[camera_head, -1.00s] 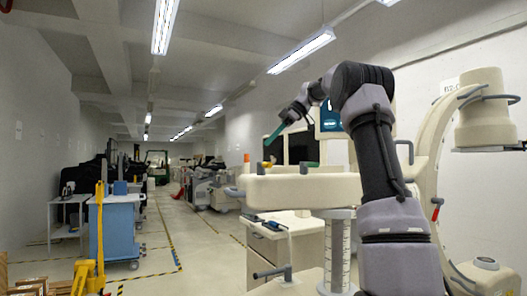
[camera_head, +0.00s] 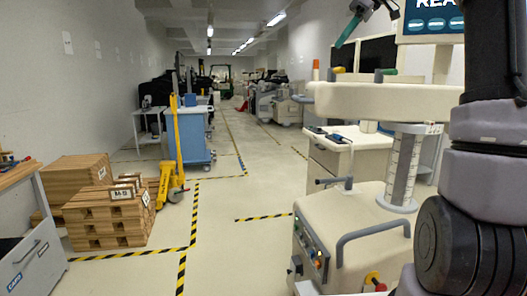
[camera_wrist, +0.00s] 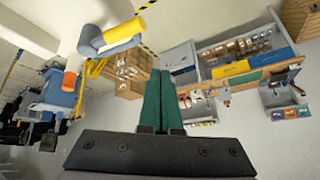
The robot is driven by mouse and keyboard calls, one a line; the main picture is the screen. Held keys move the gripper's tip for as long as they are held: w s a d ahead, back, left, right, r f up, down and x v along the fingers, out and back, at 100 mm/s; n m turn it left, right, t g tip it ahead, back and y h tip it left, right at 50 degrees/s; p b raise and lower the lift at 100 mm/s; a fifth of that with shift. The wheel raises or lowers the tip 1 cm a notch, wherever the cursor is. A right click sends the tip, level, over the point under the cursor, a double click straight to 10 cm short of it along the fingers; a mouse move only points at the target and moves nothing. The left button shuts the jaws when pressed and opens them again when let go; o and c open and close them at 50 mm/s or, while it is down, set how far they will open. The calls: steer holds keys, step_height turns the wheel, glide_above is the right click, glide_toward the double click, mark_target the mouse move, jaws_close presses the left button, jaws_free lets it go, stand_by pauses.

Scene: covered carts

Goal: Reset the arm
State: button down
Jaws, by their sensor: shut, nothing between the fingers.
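My gripper (camera_wrist: 162,102) shows in the wrist view as two green fingers side by side, shut with nothing between them. In the head view a green fingertip (camera_head: 348,31) of it shows at the top, above the cream arm of a medical machine. My arm rises along the right edge of the head view, and its upper part is cut off by the frame.
The cream machine (camera_head: 345,225) stands close on the right, with a screen (camera_head: 432,22) above it. Stacked wooden crates (camera_head: 108,217), a yellow pallet jack (camera_head: 168,185) and a blue cart (camera_head: 192,138) stand left. The taped floor between is clear.

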steer(key=s+f+m+t+h, duration=0.1)
steer(key=s+f+m, duration=0.4)
steer(key=s, duration=0.4)
steer(key=s+a+f+m+t+h, duration=0.1)
steer(key=s+f+m+t+h, duration=0.1)
steer(key=s+f+m, duration=0.4)
steer(key=s+f+m+t+h, duration=0.1)
steer(key=s+f+m, duration=0.4)
steer(key=s, duration=0.8)
step_height(320, 180, down, 2)
steer(key=shift+s+a+f+m+t+h, duration=0.15)
steer(key=shift+s+m+t+h, duration=0.15)
steer(key=shift+t, duration=0.2)
